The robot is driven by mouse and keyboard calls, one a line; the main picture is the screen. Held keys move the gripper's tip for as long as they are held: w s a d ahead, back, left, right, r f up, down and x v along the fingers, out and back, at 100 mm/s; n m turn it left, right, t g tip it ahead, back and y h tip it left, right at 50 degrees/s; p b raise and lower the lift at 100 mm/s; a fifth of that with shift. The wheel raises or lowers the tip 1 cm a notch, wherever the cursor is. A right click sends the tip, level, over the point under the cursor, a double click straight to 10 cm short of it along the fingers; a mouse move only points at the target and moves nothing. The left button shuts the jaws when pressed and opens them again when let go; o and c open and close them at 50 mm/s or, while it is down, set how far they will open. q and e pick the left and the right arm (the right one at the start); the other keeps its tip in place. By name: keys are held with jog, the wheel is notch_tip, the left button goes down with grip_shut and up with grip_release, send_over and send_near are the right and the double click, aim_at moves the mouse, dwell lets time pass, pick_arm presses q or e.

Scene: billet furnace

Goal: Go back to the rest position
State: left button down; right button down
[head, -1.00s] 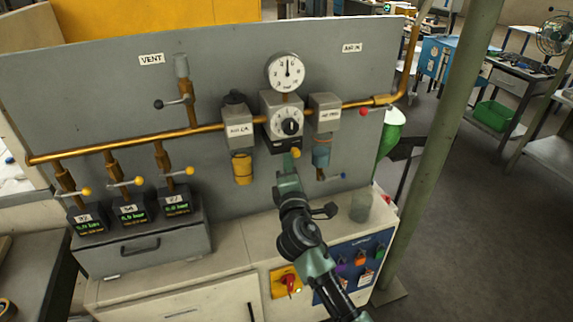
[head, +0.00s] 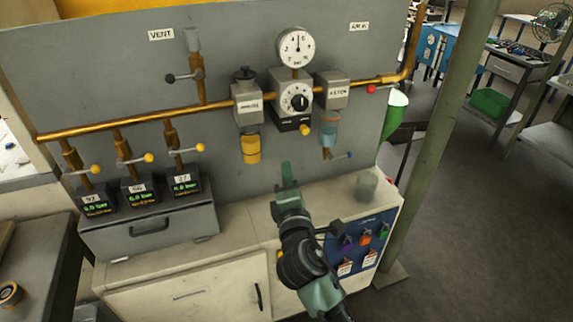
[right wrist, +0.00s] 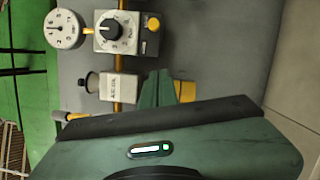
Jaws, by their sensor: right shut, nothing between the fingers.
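My right gripper (head: 287,172) is shut and empty. In the head view it stands in front of the grey panel (head: 120,75), below the regulator block with the round dial (head: 297,97), and apart from it. In the right wrist view my gripper's green fingers (right wrist: 160,88) reach up beside a grey unit with a yellow bowl (right wrist: 186,91). The regulator (right wrist: 118,31) and the pressure gauge (right wrist: 65,29) show beyond them, sideways. My left gripper is not in either view.
A copper pipe (head: 150,123) crosses the panel with several yellow-tipped valves. A grey box (head: 150,232) with lit displays stands on the cabinet top at the left. A green post (head: 440,130) rises right of the cabinet.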

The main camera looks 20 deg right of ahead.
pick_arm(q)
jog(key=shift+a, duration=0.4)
pick_arm(e)
jog(key=shift+s+d, duration=0.1)
jog(key=shift+s, duration=0.05)
